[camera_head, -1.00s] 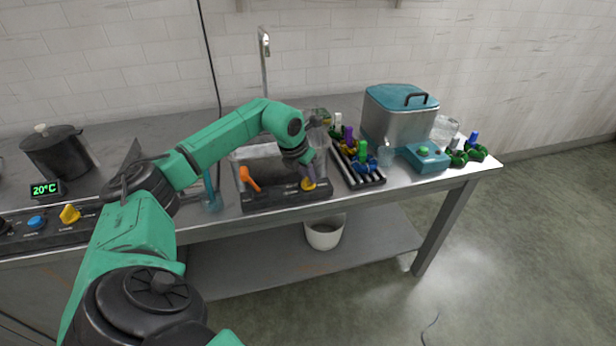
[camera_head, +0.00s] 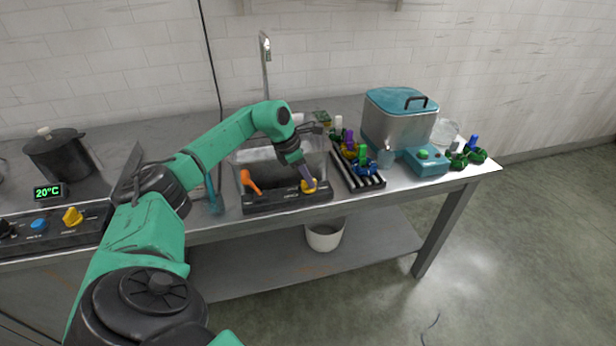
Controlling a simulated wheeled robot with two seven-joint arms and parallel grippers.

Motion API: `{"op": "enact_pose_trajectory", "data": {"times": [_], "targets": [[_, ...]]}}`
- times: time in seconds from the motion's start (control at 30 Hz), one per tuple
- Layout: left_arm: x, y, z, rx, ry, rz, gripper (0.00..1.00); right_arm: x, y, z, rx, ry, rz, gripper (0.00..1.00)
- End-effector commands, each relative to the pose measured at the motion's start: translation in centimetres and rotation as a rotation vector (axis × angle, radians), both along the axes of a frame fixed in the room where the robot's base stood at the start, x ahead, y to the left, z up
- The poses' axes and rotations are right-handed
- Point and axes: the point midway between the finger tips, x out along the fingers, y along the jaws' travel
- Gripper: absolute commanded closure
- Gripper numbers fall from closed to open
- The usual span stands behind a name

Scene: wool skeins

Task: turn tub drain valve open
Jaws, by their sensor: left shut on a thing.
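The tub (camera_head: 254,157) is a clear-walled basin set in the table, with a dark control strip (camera_head: 270,204) along its front. An orange lever (camera_head: 249,182) stands tilted at the strip's left end. A yellow valve knob (camera_head: 306,188) sits at the strip's right end. My left gripper (camera_head: 311,184) reaches down over the tub and is shut on the yellow knob, its fingers hiding part of it. I cannot read the strip's labels. My right gripper is not in view.
A tall faucet (camera_head: 266,60) rises behind the tub. Right of it stand a striped rack (camera_head: 364,184) with coloured skeins, a teal-lidded vat (camera_head: 390,128) and a teal box (camera_head: 427,163). A dark pot (camera_head: 60,160) is at left. A white bucket (camera_head: 324,238) stands on the lower shelf.

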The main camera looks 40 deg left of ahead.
Motion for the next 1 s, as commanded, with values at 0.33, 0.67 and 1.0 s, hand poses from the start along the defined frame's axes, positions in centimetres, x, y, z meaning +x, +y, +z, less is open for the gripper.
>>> {"op": "enact_pose_trajectory", "data": {"times": [0.33, 0.67, 1.0], "targets": [[0.0, 0.1, 0.1, 0.002, -0.002, -0.012, 1.00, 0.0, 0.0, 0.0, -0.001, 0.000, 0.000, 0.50], [0.0, 0.1, 0.1, 0.001, -0.001, -0.011, 0.53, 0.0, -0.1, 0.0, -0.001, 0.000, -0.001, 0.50], [-0.5, 0.5, 1.8, 0.002, -0.004, -0.011, 0.53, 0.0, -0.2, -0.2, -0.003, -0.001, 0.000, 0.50]]}}
